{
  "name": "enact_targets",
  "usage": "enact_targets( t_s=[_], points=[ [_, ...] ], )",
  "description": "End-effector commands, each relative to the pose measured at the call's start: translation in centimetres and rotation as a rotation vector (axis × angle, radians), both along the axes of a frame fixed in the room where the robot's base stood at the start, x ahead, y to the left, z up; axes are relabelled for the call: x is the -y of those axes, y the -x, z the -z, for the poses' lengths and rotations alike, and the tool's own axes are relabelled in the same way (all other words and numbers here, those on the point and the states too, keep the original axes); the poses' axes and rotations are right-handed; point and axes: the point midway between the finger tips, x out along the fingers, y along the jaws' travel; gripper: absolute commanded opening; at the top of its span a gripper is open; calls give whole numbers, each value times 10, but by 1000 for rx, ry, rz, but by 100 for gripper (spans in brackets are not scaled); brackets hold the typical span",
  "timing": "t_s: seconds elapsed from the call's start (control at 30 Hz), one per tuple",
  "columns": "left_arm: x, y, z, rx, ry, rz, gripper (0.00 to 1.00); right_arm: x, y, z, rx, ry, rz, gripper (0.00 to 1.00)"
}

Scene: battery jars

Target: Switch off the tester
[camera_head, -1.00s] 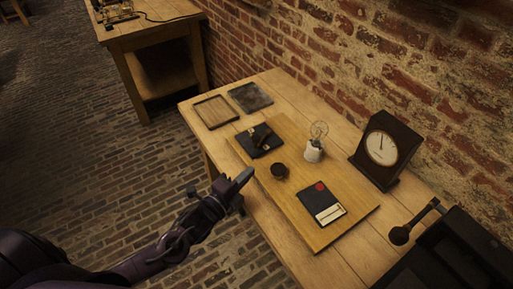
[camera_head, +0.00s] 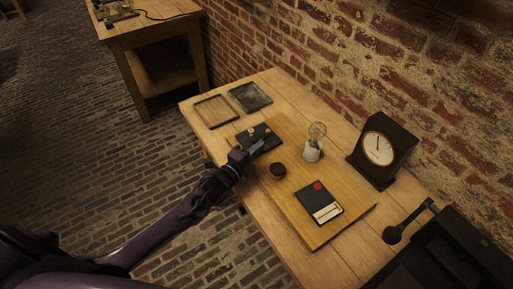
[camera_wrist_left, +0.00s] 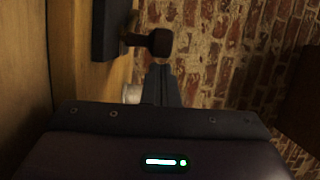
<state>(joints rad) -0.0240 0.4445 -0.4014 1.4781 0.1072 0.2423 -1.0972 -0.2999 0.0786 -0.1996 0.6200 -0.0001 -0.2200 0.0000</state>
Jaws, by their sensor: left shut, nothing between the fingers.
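The tester's wooden board (camera_head: 300,222) lies on the table. At its far left end is a black switch base (camera_head: 248,133) with small brass parts and a dark handle. In the left wrist view the switch base (camera_wrist_left: 108,28) is at the top, and its dark handle knob (camera_wrist_left: 157,42) stands out to the right. My left gripper (camera_head: 261,146) is shut and empty, right at the switch, partly hiding it. In the wrist view the closed fingertips (camera_wrist_left: 160,72) point at the knob from just below; I cannot tell whether they touch. My right gripper is out of view.
A dial in a dark case (camera_head: 377,150) stands behind. Two shallow trays (camera_head: 215,111) (camera_head: 250,97) lie far left.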

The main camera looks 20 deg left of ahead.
Motion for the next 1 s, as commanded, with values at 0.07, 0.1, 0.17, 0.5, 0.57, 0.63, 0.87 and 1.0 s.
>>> enact_targets(
  t_s=[0.07,0.1,0.17,0.5,0.57,0.63,0.87,1.0],
  points=[
    [0,0,0,0,0,0,0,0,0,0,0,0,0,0],
    [0,0,0,0,0,0,0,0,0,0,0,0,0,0],
    [0,0,0,0,-1,1,0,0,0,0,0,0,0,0],
    [-7,0,1,1,-1,56,0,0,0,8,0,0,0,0],
    [-8,0,1,1,-2,64,0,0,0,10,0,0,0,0],
    [-9,0,1,1,-2,74,0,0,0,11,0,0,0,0],
    [-15,-1,1,2,-4,119,0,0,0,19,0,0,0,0],
    [-23,-3,4,3,-6,176,0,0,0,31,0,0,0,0]
  ],
)
